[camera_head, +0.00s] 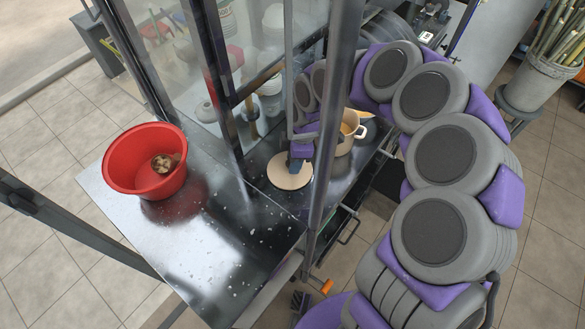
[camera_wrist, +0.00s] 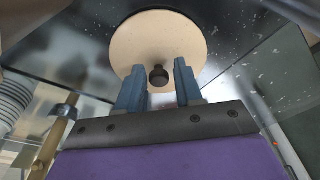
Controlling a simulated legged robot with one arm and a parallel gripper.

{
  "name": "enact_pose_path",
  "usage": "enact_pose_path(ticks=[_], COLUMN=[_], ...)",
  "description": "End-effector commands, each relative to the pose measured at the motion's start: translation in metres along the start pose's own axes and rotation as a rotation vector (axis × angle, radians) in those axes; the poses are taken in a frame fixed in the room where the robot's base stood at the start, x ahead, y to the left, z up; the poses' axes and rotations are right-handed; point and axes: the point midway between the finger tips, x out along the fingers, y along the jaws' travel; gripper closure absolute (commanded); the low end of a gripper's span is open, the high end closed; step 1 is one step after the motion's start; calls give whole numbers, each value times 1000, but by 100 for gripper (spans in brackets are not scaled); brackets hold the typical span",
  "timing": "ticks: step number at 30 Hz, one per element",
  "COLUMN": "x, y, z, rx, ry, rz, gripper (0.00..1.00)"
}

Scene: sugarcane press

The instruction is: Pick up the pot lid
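The pot lid (camera_head: 288,175) is a round, flat beige disc lying on the dark, glossy counter. In the wrist view the lid (camera_wrist: 165,35) faces my gripper (camera_wrist: 159,69), with its small dark knob (camera_wrist: 158,76) in the gap between the two blue fingers. The fingers are apart and neither visibly touches the knob. In the head view my gripper (camera_head: 296,162) is over the lid and hides part of it, including the knob. The cream pot (camera_head: 346,142) stands just right of the lid, partly behind a metal post and my arm.
A red basin (camera_head: 128,170) with a brownish item inside stands on the counter (camera_head: 225,255) at left. Upright metal posts (camera_head: 338,110) of the frame stand close to my arm. The counter's front part is clear apart from pale specks. A drawer handle (camera_head: 350,228) sticks out below.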

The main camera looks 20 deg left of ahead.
Motion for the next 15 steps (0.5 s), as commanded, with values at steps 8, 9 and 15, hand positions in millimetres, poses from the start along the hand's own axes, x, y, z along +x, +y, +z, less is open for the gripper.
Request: enact_pose_path(ticks=[8,9,15], x=[2,2,1], y=[1,1,0], z=[-3,-3,0], rx=[-1,-1,-1], ry=[-4,-3,-1], rz=[-2,-2,-2], gripper=[92,96,100])
